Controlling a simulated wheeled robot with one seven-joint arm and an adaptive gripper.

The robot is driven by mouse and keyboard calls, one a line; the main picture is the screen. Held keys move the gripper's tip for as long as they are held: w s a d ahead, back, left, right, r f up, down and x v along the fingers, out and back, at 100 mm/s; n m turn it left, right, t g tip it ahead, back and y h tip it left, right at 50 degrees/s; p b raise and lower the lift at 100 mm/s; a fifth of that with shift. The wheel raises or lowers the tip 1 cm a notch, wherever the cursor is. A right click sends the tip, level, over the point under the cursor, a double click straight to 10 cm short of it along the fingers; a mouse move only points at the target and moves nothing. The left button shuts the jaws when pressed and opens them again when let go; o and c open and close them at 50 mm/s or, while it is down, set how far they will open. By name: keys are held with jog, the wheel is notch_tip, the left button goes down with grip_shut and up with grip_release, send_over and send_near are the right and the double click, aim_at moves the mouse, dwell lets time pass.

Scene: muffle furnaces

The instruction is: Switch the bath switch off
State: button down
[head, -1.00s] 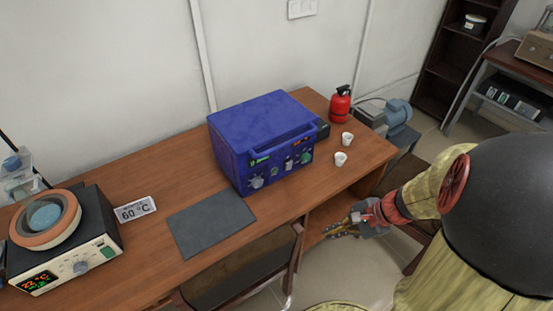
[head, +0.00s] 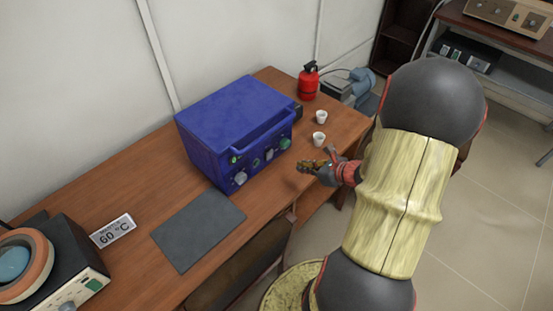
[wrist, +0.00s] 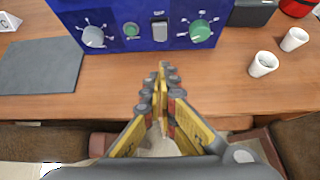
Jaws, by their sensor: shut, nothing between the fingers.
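A blue box-shaped unit (head: 228,112) with a front handle stands on the wooden table. In the wrist view its front (wrist: 180,8) carries a grey knob (wrist: 93,37), a small green round control (wrist: 131,30), a pale rocker switch (wrist: 159,31) and a larger green knob (wrist: 201,30). No label naming the bath switch is legible, and I cannot tell the rocker's position. My gripper (head: 302,167) is shut and empty in front of the unit's panel, near the table's front edge. In the wrist view the closed fingertips (wrist: 162,72) point towards the rocker, apart from it.
Two white cups (head: 320,139) (head: 321,117) and a red extinguisher (head: 308,82) stand right of the unit. A dark mat (head: 198,229) lies to its left front. A 60 °C sign (head: 113,231) and a device with an orange ring (head: 22,267) are further left. A chair (head: 245,265) is below the edge.

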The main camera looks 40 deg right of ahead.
jog(key=b, duration=0.4)
send_near(270, 158)
notch_tip(270, 158, down, 4)
jog(key=shift+s+a+f, duration=0.1)
jog(key=shift+a, duration=0.05)
jog(key=shift+w+a+r, duration=0.1)
jog(key=shift+w+r, duration=0.1)
jog(key=shift+w, duration=0.35)
jog(key=shift+w+r, duration=0.2)
jog(key=shift+w, duration=0.4)
jog(key=shift+w+a+r, duration=0.1)
jog(key=shift+w+r, duration=0.05)
jog(key=shift+w, duration=0.55)
jog(key=shift+r, duration=0.15)
jog(key=shift+w+r+g+p, duration=0.3)
jog(key=shift+w+r+p, duration=0.1)
jog(key=shift+p, duration=0.7)
jog(key=shift+w+a+p, duration=0.1)
jog(key=shift+p, duration=0.25)
jog(key=shift+f, duration=0.3)
